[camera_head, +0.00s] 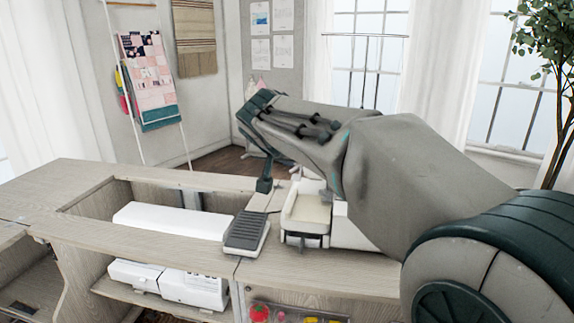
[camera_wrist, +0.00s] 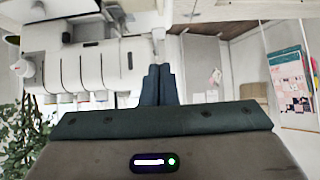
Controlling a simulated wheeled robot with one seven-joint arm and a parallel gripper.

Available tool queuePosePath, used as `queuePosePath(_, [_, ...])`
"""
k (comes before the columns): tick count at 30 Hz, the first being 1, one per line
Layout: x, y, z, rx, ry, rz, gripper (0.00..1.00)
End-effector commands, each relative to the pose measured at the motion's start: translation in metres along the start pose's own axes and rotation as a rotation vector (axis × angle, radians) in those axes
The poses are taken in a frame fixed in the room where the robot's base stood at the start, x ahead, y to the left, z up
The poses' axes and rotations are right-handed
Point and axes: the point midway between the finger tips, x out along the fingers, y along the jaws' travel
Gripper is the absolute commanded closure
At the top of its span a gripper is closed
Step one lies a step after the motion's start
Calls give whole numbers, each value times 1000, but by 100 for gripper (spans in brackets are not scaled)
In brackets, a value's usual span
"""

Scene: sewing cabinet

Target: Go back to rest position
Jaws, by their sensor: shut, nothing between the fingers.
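My gripper (camera_head: 264,186) points down over the sewing cabinet's top (camera_head: 320,268), near its back edge. In the wrist view its two dark fingers (camera_wrist: 158,85) are together with nothing between them. My arm reaches in from the right across the cabinet. A white machine (camera_head: 305,212) stands on the cabinet, partly hidden behind my arm. The wrist view shows a white machine with slots (camera_wrist: 90,68) upside down, left of my fingers. I cannot tell whether the fingers touch anything.
A dark foot pedal (camera_head: 245,233) lies on the cabinet top left of the machine. A recess at left holds a long white part (camera_head: 170,221); white machine parts (camera_head: 190,288) show below. A plant (camera_head: 555,45) stands at right. A quilt rack (camera_head: 148,80) stands behind.

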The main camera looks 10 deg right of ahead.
Motion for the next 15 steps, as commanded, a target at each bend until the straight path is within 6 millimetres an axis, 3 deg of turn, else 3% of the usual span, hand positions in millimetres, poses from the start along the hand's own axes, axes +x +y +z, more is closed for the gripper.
queuePosePath(15, [-11, 0, 2, -13, -15, -7, 100])
